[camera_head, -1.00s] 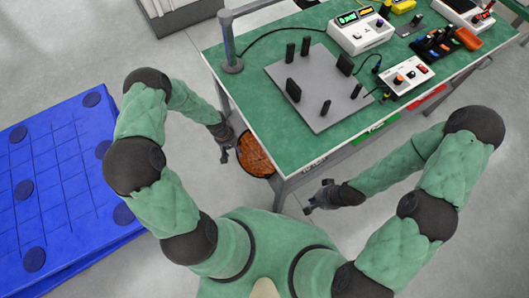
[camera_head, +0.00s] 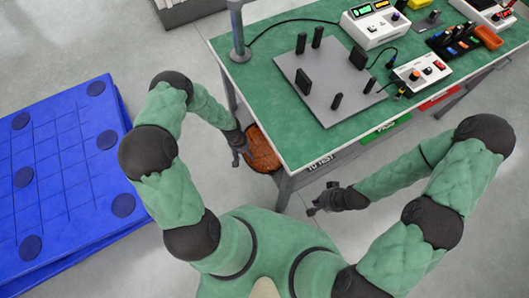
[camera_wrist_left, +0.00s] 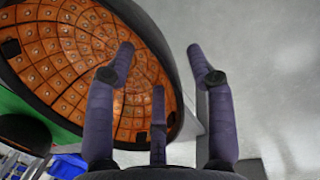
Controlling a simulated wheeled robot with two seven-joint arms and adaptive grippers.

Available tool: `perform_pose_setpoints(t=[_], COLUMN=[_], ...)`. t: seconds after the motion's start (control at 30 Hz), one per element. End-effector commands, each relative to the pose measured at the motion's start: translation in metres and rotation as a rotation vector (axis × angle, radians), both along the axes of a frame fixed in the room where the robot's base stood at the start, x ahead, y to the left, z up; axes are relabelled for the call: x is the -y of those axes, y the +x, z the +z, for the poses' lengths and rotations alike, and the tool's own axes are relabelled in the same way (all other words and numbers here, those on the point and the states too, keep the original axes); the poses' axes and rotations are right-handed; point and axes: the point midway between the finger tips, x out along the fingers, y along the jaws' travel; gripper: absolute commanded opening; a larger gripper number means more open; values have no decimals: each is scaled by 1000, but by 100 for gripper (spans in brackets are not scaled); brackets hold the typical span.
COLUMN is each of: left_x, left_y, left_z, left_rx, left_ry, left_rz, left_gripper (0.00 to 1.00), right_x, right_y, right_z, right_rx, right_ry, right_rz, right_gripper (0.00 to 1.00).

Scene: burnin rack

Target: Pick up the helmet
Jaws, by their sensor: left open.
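The helmet (camera_head: 263,152) is a dark-rimmed bowl with an orange, tiled inside, seen beside and partly behind the near left corner of the green table. In the left wrist view the helmet (camera_wrist_left: 62,62) is large, its open side facing the camera. My left gripper (camera_head: 240,155) is open at the helmet's left edge. In the left wrist view the fingers of my left gripper (camera_wrist_left: 163,68) stand apart, with the rim seen between them; contact cannot be told. My right gripper (camera_head: 312,207) is away from the helmet, in front of the table; its jaws are too small to read.
The green table (camera_head: 265,95) holds a grey plate (camera_head: 325,105) with black upright pieces and several instruments. A post (camera_head: 238,35) stands at its left corner. A blue pallet (camera_head: 60,170) lies on the left. The grey floor between is clear.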

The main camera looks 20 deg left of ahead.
Motion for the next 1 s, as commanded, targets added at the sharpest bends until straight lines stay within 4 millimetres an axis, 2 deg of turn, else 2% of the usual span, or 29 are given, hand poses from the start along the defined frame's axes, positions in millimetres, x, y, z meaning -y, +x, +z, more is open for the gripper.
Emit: perform_pose_setpoints(t=[0.03,0.1,0.33,0.5,0.53,0.87,1.0], left_x=[1,2,2,2,2,2,2], left_y=[-1,0,0,0,0,0,1], left_z=[-11,-15,-14,-14,-14,-13,-1], left_rx=[-2,-1,0,0,0,0,0], left_ry=[-1,-1,0,0,0,0,1], left_rz=[0,0,1,1,1,1,2], left_gripper=[55,55,55,7,0,0,0], right_x=[0,0,0,0,0,0,0], right_y=[0,0,0,0,0,0,0], right_z=[-7,-9,-7,-7,-7,-7,0], right_rx=[0,0,0,0,0,0,0], right_ry=[0,0,0,0,0,0,0], right_rz=[0,0,0,0,0,0,0], right_gripper=[0,0,0,0,0,0,0])
